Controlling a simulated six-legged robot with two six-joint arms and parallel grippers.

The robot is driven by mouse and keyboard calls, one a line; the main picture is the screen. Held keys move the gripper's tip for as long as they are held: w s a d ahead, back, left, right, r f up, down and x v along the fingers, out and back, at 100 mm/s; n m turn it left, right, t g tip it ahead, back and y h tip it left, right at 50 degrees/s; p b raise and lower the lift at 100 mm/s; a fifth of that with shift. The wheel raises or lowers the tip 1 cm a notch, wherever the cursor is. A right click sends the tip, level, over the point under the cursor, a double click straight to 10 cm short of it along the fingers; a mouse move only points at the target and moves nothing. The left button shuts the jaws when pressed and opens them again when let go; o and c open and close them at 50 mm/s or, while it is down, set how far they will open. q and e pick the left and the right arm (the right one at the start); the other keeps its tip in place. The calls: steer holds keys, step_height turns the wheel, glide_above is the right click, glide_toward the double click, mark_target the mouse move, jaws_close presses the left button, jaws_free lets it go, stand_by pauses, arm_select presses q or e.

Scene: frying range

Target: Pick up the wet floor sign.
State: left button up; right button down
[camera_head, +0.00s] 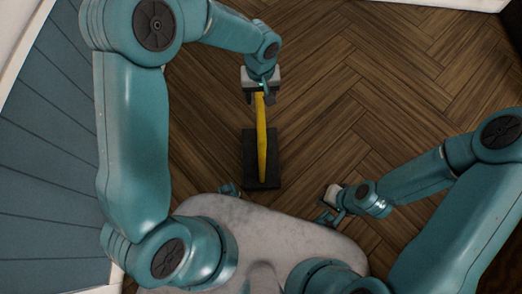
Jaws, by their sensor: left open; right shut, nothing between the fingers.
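The yellow wet floor sign (261,140) stands upright on the wooden floor, seen from above as a narrow yellow strip. A dark base (250,155) shows beneath it. My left gripper (260,95) is at the sign's far top end, its open fingers over or around that end; whether they touch it I cannot tell. My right gripper (325,219) is shut and empty, low at the right, apart from the sign and close to my body.
The herringbone wood floor (400,80) is clear to the right of the sign. A blue panelled surface with a white edge (50,170) runs along the left. A pale edge lies at the top right.

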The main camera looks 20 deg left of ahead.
arm_select(q)
steer(key=shift+f+b, duration=0.4)
steer(key=shift+f, duration=1.2)
step_height(320, 180, down, 4)
steer(key=shift+w+a+f+b, duration=0.1)
steer(key=shift+b, duration=0.7)
jaws_close()
steer(key=shift+w, duration=0.15)
